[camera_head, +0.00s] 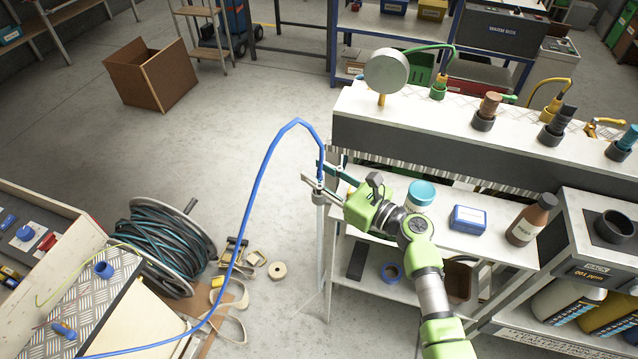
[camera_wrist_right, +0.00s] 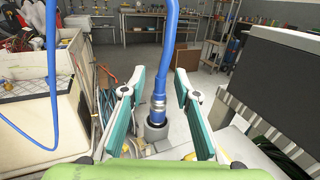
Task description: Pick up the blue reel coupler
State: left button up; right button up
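The blue reel coupler (camera_wrist_right: 158,103) stands upright at the end of a blue hose (camera_wrist_right: 167,45), its lower end in a grey socket (camera_wrist_right: 155,131). In the head view the blue hose (camera_head: 253,193) arches over and comes down at my right gripper (camera_head: 323,176). In the wrist view, the teal fingers of my right gripper (camera_wrist_right: 159,85) are open on either side of the coupler, with gaps visible on both sides. In the head view the coupler is mostly hidden by the fingers, above a pale post (camera_head: 320,232). My left gripper is not in view.
A hose reel (camera_head: 160,240) stands on the floor at left, beside a workbench (camera_head: 90,290). A shelf table (camera_head: 480,240) holds a teal-lidded jar (camera_head: 421,193), a blue box (camera_head: 469,219) and a brown bottle (camera_head: 531,218). Open floor lies left of the post.

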grip_shut()
jog(key=shift+r, duration=0.15)
